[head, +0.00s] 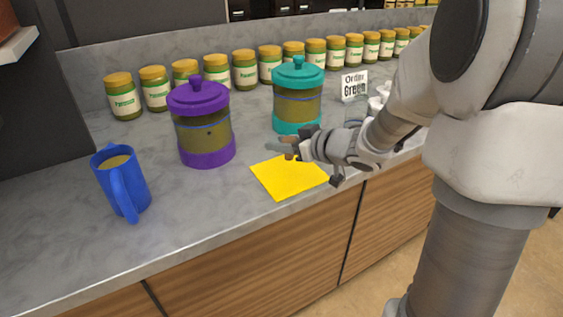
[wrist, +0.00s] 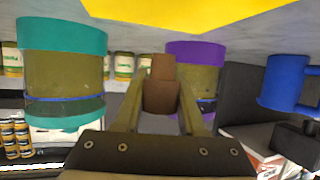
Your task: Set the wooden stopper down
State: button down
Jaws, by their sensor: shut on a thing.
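My gripper (wrist: 158,108) is shut on the wooden stopper (wrist: 161,84), a small brown two-step piece between the fingertips in the wrist view. In the head view my gripper (head: 292,148) points left, above the far edge of a yellow square mat (head: 285,183), close in front of the teal-lidded canister. The stopper looks very small there and is hard to make out. The wrist view is upside down; the yellow mat (wrist: 180,10) shows at its top. Whether the stopper touches any surface cannot be told.
A purple-lidded canister (head: 203,135) and a teal-lidded canister (head: 297,105) stand behind the mat. A blue mug (head: 122,185) is at the left. Several green jars (head: 245,70) line the back, with a sign (head: 354,86) at right. Grey counter (head: 215,205) is clear between mug and mat.

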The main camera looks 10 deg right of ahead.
aim_at(282, 168)
jog(key=shift+f+b, duration=1)
jog(key=shift+f, duration=0.95)
jog(key=shift+f, duration=0.15)
jog(key=c, duration=0.5)
grip_release()
jog(key=shift+r, duration=0.3)
jog(key=p+v, duration=0.4)
jog(key=v, duration=0.8)
jog(key=shift+f, duration=0.2)
